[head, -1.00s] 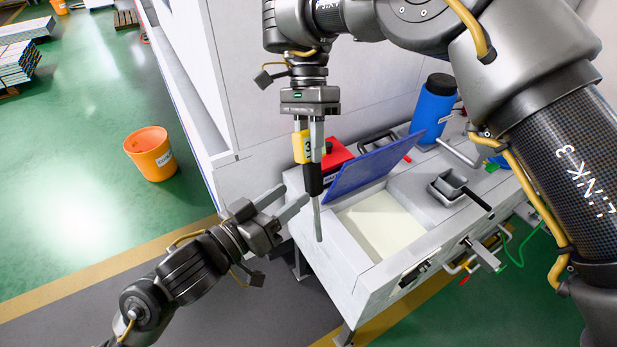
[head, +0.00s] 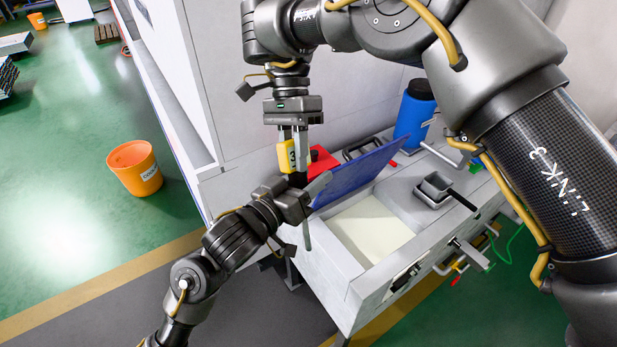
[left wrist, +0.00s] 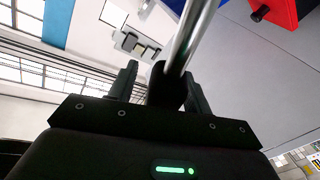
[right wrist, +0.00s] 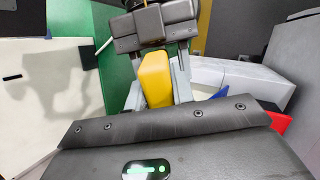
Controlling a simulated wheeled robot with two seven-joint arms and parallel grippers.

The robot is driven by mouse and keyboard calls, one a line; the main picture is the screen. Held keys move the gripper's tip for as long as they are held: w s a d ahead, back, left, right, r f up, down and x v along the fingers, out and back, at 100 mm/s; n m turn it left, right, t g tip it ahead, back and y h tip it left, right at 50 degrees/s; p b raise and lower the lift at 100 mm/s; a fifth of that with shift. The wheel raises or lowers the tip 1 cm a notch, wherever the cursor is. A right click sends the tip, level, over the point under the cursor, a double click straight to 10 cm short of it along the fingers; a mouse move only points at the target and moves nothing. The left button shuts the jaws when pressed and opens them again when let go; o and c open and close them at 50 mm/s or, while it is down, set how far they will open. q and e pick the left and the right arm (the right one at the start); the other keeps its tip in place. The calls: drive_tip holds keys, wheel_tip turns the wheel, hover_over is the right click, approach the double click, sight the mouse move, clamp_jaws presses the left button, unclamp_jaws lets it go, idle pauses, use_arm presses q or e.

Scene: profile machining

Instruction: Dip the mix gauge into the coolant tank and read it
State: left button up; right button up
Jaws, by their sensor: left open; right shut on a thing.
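In the left wrist view the gauge's dark part (left wrist: 163,88) lies between the open fingers; contact is unclear. The coolant tank (head: 350,262) is open, with pale liquid (head: 370,228) inside. The rod hangs left of the liquid, outside the opening.
A raised blue lid (head: 352,172) stands behind the tank opening. An orange bucket (head: 136,168) stands on the floor at left.

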use_arm(q)
clamp_jaws()
use_arm(e)
drive_tip(key=o, duration=1.1)
drive_tip(key=shift+c, duration=0.2)
